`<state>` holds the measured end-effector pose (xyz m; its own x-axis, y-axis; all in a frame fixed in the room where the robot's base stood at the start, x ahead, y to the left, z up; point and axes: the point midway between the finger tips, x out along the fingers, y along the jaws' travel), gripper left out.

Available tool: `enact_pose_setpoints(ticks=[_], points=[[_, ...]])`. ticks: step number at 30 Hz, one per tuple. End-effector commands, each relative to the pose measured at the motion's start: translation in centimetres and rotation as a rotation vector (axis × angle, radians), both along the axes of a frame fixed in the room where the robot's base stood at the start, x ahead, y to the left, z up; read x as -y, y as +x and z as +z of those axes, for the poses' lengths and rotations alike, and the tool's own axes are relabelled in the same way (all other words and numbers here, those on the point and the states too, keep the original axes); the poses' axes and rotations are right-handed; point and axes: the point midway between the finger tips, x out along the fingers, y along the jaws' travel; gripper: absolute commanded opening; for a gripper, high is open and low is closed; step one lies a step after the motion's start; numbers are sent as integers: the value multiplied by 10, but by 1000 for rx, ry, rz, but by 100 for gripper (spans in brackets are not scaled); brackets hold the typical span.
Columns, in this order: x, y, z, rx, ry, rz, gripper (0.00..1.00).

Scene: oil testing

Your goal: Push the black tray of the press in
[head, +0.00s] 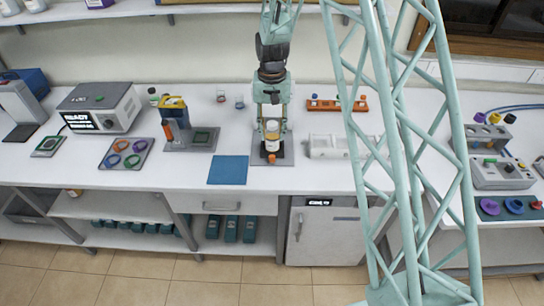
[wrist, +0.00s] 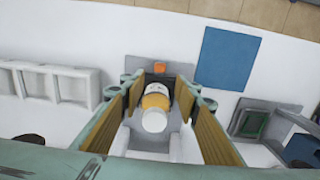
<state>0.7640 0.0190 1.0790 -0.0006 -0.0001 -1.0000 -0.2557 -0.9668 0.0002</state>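I cannot tell for sure which device is the press. A grey base plate (head: 286,160) with a dark part and a small orange block (head: 271,158) at its front stands below my gripper. On it is an upright yellow bottle (head: 272,131) with a white label; it also shows in the wrist view (wrist: 155,103). My gripper (head: 272,112) points down with its fingers apart on either side of the bottle, with gaps visible in the wrist view (wrist: 157,85). A yellow-topped device (head: 172,108) with a dark square on its grey base stands to the left.
A blue mat (head: 228,170) lies just left of the base plate. Further left are a grey READY box (head: 100,105) and a tray of rings (head: 126,154).

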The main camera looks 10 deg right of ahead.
Motion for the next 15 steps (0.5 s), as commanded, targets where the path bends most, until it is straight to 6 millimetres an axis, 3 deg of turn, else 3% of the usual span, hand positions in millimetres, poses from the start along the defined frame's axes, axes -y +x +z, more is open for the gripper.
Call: enact_pose_setpoints(ticks=[15], points=[[0, -1, -48, -1, 0, 0, 30]])
